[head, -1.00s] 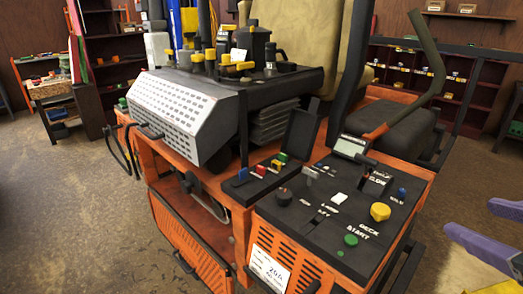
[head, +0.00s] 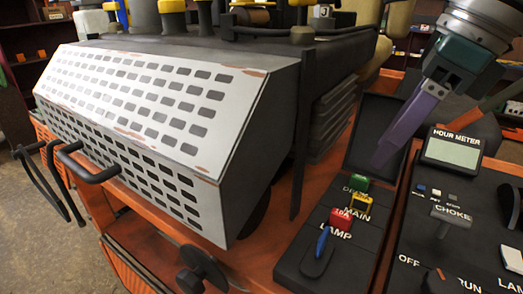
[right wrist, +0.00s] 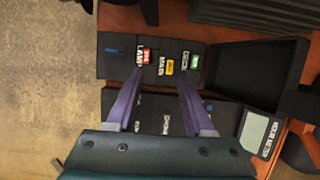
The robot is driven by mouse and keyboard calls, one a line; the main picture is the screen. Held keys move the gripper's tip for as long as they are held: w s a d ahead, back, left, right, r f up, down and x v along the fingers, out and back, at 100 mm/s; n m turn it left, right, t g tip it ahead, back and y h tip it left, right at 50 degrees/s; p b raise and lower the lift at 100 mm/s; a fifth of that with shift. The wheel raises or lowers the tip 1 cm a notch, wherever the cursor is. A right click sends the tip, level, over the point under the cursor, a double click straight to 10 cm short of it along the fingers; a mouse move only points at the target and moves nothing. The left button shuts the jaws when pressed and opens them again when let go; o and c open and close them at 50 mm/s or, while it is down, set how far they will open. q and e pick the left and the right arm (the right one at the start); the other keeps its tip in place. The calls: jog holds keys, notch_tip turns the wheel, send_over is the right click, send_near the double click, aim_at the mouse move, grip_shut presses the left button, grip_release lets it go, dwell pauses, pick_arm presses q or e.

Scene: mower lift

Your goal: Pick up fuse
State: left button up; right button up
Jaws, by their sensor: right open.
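The black fuse box (head: 296,262) is open, its lid (head: 376,140) raised behind it. A green fuse (head: 356,182), a yellow fuse (head: 361,202) and a red fuse (head: 341,218) sit in it near the labels. A small blue piece (head: 322,240) is at the near end. My right gripper (head: 383,165) is open and empty, its purple fingers pointing down by the lid, right of the fuses. In the right wrist view, the fingers (right wrist: 160,76) are apart below the red fuse (right wrist: 145,57), yellow fuse (right wrist: 169,66) and green fuse (right wrist: 194,61). My left gripper is not in view.
The control panel with an hour meter (head: 453,150) and choke lever (head: 447,218) lies right of the fuse box. A perforated metal cover (head: 150,110) stands to the left. A dark upright post (head: 301,150) rises between the cover and the fuse box.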

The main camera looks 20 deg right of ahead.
aim_at(363, 197)
jog(key=shift+g+h, duration=0.3)
jog(key=shift+h, duration=0.2)
jog(key=f, duration=0.2)
jog(key=d+f+p, duration=0.1)
jog(key=f, duration=0.1)
jog(key=shift+w+d, duration=0.1)
jog(key=shift+w, duration=0.25)
jog(key=p+x, duration=0.2)
jog(key=x, duration=0.3)
jog(key=shift+d+f, duration=0.1)
jog(key=shift+d, duration=0.1)
jog(key=shift+w+f, duration=0.2)
jog(key=shift+f, duration=0.3)
grip_shut()
